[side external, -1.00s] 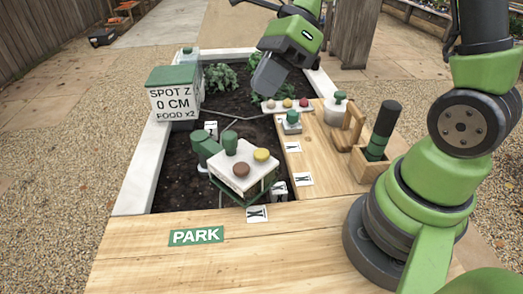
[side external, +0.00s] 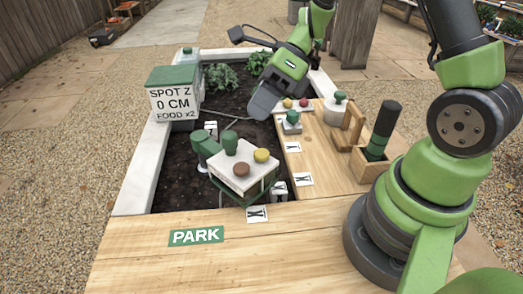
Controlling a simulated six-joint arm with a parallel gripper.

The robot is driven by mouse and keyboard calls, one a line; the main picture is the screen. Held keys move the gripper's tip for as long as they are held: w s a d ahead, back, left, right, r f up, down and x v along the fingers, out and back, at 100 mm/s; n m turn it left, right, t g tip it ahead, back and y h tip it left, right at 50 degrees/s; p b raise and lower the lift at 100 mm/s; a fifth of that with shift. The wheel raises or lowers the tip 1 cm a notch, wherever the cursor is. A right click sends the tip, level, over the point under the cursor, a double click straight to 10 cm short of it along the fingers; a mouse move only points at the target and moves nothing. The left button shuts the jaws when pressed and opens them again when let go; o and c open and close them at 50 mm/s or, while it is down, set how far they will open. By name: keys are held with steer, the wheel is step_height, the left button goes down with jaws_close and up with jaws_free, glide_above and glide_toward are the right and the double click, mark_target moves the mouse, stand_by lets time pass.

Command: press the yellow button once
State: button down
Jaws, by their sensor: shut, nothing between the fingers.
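A yellow button (side external: 261,155) sits on top of a white box (side external: 247,178), beside a brown button (side external: 241,169) and a green knob (side external: 230,145). Farther back, a pale strip (side external: 296,109) carries small buttons, with a yellowish one (side external: 287,103) and a red one (side external: 304,102) in view. My gripper (side external: 260,110) is shut and empty, tilted downward over the soil in front of the strip's left end, which it hides. It appears above and behind the white box in the picture, apart from its yellow button.
A lidded box (side external: 174,103) marked "SPOT Z" stands on the bed's left rim. Green handles (side external: 205,147) stand left of the white box. A wooden holder (side external: 371,164) with a dark green-handled tool and a wooden bracket (side external: 353,127) stand right. The front planks (side external: 140,260) are mostly clear.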

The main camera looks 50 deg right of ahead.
mark_target(261, 150)
steer(key=shift+f, duration=2.85)
steer(key=shift+f, duration=0.15)
steer(key=shift+f, duration=0.25)
steer(key=shift+f, duration=0.55)
stand_by(0.4)
steer(key=shift+r, duration=1)
steer(key=shift+r, duration=2.5)
